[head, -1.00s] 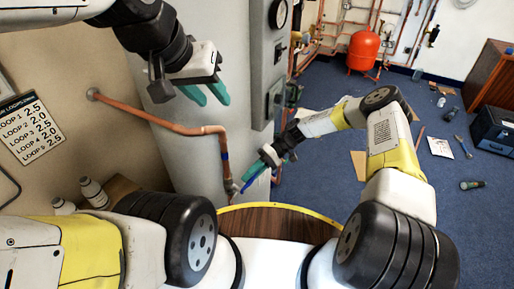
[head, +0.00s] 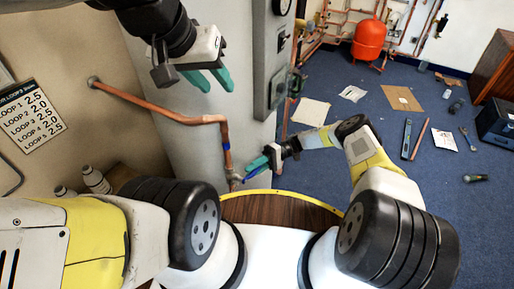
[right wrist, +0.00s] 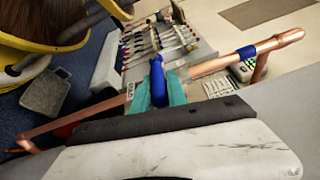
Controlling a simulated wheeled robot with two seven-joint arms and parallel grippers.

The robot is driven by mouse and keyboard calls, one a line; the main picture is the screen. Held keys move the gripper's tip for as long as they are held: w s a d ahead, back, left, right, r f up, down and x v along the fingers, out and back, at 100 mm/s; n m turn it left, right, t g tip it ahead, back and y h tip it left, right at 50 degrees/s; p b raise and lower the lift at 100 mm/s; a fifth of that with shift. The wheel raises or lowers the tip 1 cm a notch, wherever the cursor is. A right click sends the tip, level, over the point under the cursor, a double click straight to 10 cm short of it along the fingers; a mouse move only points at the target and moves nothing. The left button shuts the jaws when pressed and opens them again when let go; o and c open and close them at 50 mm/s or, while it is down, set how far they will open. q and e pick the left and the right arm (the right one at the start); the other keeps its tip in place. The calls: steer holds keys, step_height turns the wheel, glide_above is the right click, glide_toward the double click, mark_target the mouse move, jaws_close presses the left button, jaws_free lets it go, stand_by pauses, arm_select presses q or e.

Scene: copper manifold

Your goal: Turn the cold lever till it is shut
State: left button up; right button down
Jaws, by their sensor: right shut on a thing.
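The cold lever is blue. In the head view its thin blue handle (head: 252,175) sticks out to the right from a valve (head: 234,178) low on the copper pipe. In the right wrist view the blue lever (right wrist: 158,82) stands between teal fingertips, which partly cover it. My right gripper (head: 261,166) is shut on the lever; it also shows in the right wrist view (right wrist: 159,95). My left gripper (head: 211,81) hangs higher, by the grey cylinder, with its two teal fingers apart and nothing between them.
The copper pipe (head: 160,107) runs from the wall to a grey cylinder (head: 180,140) and bends down to the valve. A blue band (head: 226,145) marks it. A wooden round top with a yellow rim (head: 280,208) is below. Tools and sheets lie on the blue floor.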

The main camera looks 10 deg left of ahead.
steer(key=shift+f, duration=0.3)
steer(key=c, duration=1.3)
jaws_free()
steer(key=shift+c, duration=0.2)
steer(key=shift+d+r, duration=0.1)
steer(key=v, duration=0.7)
steer(key=shift+w+d, duration=0.25)
steer(key=shift+w, duration=0.05)
